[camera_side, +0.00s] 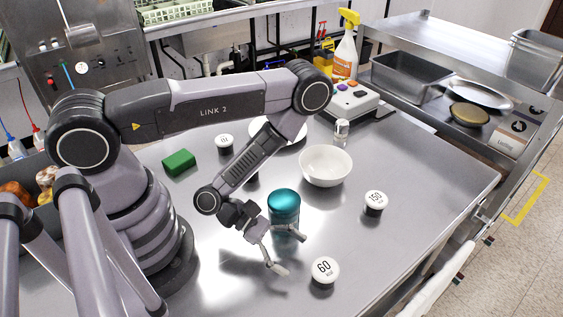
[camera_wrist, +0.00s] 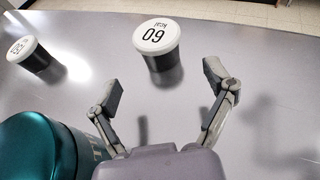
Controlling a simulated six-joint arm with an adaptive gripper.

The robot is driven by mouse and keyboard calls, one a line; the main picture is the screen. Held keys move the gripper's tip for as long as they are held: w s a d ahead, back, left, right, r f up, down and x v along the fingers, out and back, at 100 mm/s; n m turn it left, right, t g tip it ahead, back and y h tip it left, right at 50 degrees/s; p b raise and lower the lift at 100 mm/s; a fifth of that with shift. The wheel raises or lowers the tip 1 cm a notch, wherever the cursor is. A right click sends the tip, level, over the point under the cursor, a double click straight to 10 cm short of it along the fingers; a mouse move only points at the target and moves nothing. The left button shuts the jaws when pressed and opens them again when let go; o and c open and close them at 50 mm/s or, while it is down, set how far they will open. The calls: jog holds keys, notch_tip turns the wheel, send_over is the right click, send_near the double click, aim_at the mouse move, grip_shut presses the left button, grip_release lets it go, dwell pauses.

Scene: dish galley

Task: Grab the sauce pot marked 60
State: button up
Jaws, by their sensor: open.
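The sauce pot marked 60 (camera_side: 324,271) has a white lid with black print and a dark body. It stands upright near the front edge of the steel table. In the wrist view the same pot (camera_wrist: 157,42) is ahead of the fingers, roughly between their lines. My gripper (camera_side: 289,254) is open and empty, a little to the left of and behind the pot in the side view. Its two fingers (camera_wrist: 162,92) are spread apart in the wrist view and do not touch the pot.
A teal canister (camera_side: 284,205) stands close beside my gripper; it fills the lower left of the wrist view (camera_wrist: 40,150). A pot marked 150 (camera_side: 375,202), a white bowl (camera_side: 326,166) and a green block (camera_side: 179,162) stand farther off. The table's front right is clear.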

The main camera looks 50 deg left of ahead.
aim_at(323, 274)
jog(key=shift+w+d+f, duration=0.1)
jog(key=shift+d+f, duration=0.2)
jog(key=shift+f, duration=0.05)
jog(key=x, duration=0.6)
jog(key=shift+w+d, duration=0.2)
jog(key=shift+w, duration=0.05)
jog(key=shift+c, duration=0.2)
jog(key=c, duration=1.2)
